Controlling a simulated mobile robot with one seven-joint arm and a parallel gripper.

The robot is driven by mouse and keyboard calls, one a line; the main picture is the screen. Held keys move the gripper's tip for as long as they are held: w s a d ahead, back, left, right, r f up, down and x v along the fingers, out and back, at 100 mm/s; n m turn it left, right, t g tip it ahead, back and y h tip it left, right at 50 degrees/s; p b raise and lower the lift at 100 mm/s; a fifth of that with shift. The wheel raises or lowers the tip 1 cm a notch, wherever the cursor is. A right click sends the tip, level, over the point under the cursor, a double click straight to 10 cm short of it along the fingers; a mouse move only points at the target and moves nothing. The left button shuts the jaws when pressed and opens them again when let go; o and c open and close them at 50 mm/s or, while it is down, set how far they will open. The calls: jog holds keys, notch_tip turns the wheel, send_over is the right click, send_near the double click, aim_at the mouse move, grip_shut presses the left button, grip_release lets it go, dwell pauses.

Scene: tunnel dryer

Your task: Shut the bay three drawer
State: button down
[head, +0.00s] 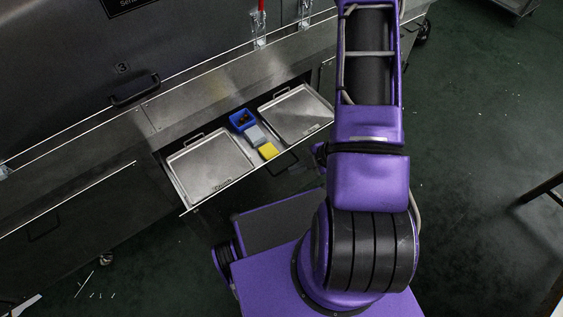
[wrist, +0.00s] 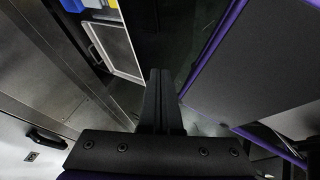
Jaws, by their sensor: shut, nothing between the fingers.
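The bay three drawer (head: 248,175) stands pulled out from the steel dryer housing, below the panel marked 3 (head: 123,67). It holds two flat steel trays, a left one (head: 208,168) and a right one (head: 298,112). Between them are a blue bin (head: 242,120), a grey block (head: 256,135) and a yellow block (head: 268,151). My gripper (wrist: 160,74) is shut and empty in the wrist view; in the head view my arm hides it. The drawer's tray (wrist: 124,48) shows up and left of the fingertips. I cannot tell whether the fingers touch the drawer.
A dark handle (head: 135,90) sits on the panel above the ledge. A closed drawer front (head: 75,215) lies left of the open one. The green floor (head: 470,130) on the right is mostly clear, with a cart (head: 517,8) at the far top right.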

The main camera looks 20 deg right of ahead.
jog(key=b, duration=0.2)
send_near(263, 170)
notch_tip(263, 170, down, 5)
jog(key=s+a, duration=0.2)
jog(key=shift+w+a+r, duration=0.1)
jog(key=shift+w+r, duration=0.05)
jog(key=shift+w, duration=0.4)
jog(key=shift+w+a+r, duration=0.15)
jog(key=shift+w, duration=0.45)
jog(key=shift+w+a+r, duration=0.1)
jog(key=shift+w+r, duration=0.1)
jog(key=shift+w, duration=0.35)
jog(key=shift+w, duration=0.15)
